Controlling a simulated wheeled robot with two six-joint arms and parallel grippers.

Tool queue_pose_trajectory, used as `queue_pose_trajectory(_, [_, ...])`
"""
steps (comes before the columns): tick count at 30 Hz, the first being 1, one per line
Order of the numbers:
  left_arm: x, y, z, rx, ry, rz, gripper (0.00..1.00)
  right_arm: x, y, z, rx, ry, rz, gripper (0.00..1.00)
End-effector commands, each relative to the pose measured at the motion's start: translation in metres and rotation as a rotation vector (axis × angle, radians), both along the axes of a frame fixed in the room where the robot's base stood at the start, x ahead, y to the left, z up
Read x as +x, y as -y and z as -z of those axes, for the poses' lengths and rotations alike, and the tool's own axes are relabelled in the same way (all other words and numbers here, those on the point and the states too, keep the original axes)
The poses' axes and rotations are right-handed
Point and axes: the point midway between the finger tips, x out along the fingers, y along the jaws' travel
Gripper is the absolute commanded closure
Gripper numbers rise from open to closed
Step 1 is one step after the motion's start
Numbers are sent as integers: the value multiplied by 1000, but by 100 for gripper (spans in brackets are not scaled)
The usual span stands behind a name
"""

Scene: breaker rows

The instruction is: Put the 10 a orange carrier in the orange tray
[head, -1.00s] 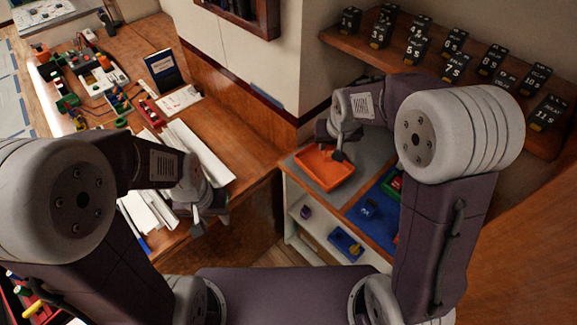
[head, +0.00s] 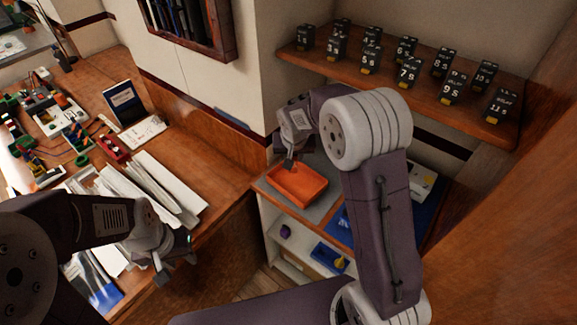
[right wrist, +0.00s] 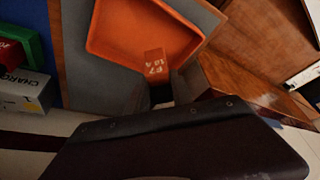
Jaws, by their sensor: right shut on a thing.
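The orange tray (head: 318,193) lies on a grey surface atop the white cabinet, and its inside and rim also show in the right wrist view (right wrist: 105,28). My right gripper (head: 289,164) is at the tray's far left side in the head view. In the right wrist view it is shut on a small orange carrier (right wrist: 154,60) marked 10 A, which overlaps the tray's near edge. I cannot tell whether the carrier touches the tray. My left gripper (head: 176,267) is empty, its fingers apart, near the wooden bench's front edge.
A shelf (head: 400,88) above holds several black numbered blocks. A blue mat beside the tray carries a grey charger block (right wrist: 22,90) and green and red pieces. The wooden bench (head: 215,165) at left holds papers and electrical parts. A purple item (head: 285,231) sits on the lower shelf.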

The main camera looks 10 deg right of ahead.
Motion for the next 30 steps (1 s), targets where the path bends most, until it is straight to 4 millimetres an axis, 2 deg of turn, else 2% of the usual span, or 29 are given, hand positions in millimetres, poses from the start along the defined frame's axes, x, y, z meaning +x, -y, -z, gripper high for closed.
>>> queue_pose_trajectory(3, [0, 0, -2, 0, 0, 0, 64, 11, -11, 9, -1, 0, -3, 100])
queue_pose_trajectory(8, [0, 0, -2, 0, 0, 0, 64, 14, -13, 13, -1, 0, 1, 100])
queue_pose_trajectory(15, [0, 0, -1, 0, 0, 0, 64, 13, -13, 49, -1, -1, -1, 100])
queue_pose_trajectory(27, [0, 0, 5, 0, 0, 0, 64, 14, -13, 56, 0, 1, 0, 100])
queue_pose_trajectory(28, [0, 0, 4, 0, 0, 0, 64, 14, -13, 55, 0, 0, 0, 67])
queue_pose_trajectory(30, [0, 0, 3, 0, 0, 0, 64, 14, -13, 55, 0, 0, 0, 51])
